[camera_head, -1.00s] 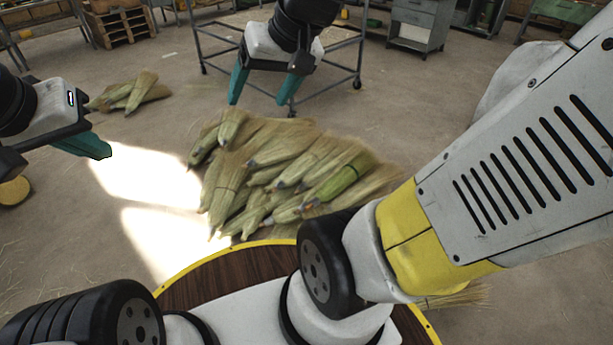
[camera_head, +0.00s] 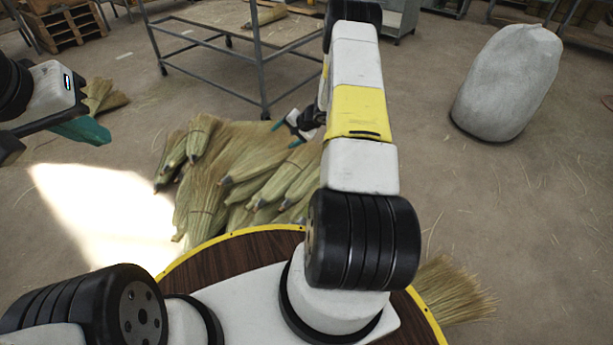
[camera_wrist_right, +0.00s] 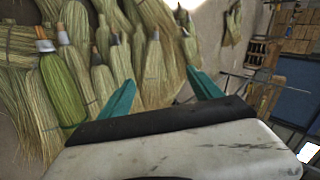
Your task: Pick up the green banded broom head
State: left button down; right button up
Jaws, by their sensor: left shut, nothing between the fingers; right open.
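The green banded broom head (camera_wrist_right: 64,92) shows at the left of the right wrist view, greener than its neighbours and lying among the pile. In the head view I cannot see it; my right arm covers that side of the pile. My right gripper (camera_head: 287,134) is over the back right of the pile, partly hidden by its arm. In the right wrist view my right gripper (camera_wrist_right: 161,84) is open and empty, with the green broom head left of its fingers, apart from them. My left gripper (camera_head: 84,130) is shut and empty at the left, away from the pile.
The pile of straw broom heads (camera_head: 207,185) lies on the floor. A metal frame cart (camera_head: 262,70) stands behind it.

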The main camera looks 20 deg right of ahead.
jog(key=s+d+f+m+g+h, duration=0.15)
jog(key=s+f, duration=0.35)
jog(key=f, duration=0.7)
jog(key=s+d+f+m, duration=0.2)
jog(key=s+f, duration=0.3)
jog(key=f, duration=0.7)
jog(key=s+d+f+m+h, duration=0.15)
jog(key=s+f, duration=0.35)
jog(key=f, duration=0.8)
jog(key=shift+w+a+r+x, duration=0.1)
jog(key=shift+x, duration=0.9)
jog(key=shift+w+a+r+x, duration=0.1)
jog(key=shift+a+x, duration=0.05)
jog(key=shift+x, duration=0.85)
jog(key=shift+w+a+x, duration=0.1)
jog(key=shift+x, duration=0.85)
grip_shut()
